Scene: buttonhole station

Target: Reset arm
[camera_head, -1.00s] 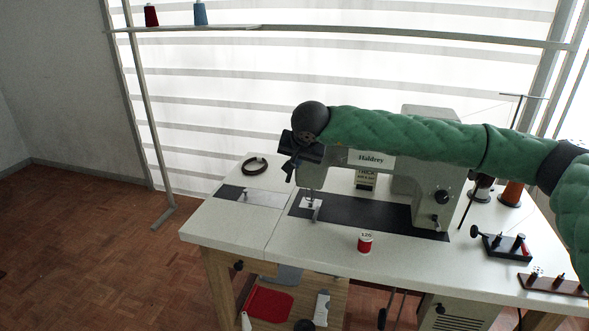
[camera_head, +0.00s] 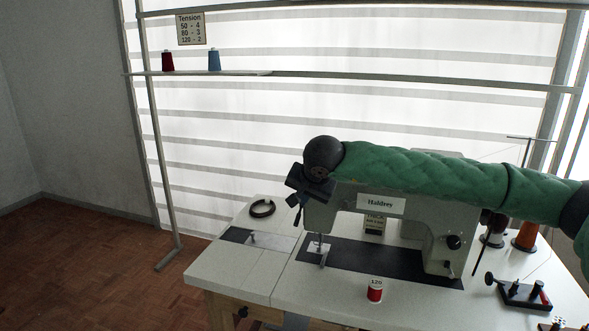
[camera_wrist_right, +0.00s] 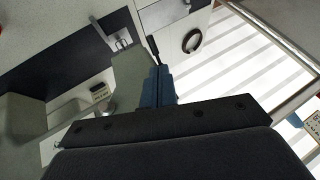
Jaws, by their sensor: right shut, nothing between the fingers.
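My right arm, in a green quilted sleeve, reaches in from the right in the head view and passes over the grey sewing machine (camera_head: 408,218). My right gripper (camera_head: 297,209) hangs at the machine's left end, shut and empty. In the right wrist view the shut gripper (camera_wrist_right: 154,52) shows as a dark tip beyond blue finger parts, above the machine. I cannot tell whether the arm touches the machine. My left gripper is in neither view.
The white table (camera_head: 215,276) bears a red spool marked 120 (camera_head: 375,291), a black ring (camera_head: 262,208), a small black stand (camera_head: 522,295) and thread cones (camera_head: 525,237) at right. A shelf (camera_head: 240,73) behind holds red (camera_head: 168,62) and blue (camera_head: 214,61) cones. A tension sign (camera_head: 190,29) hangs above.

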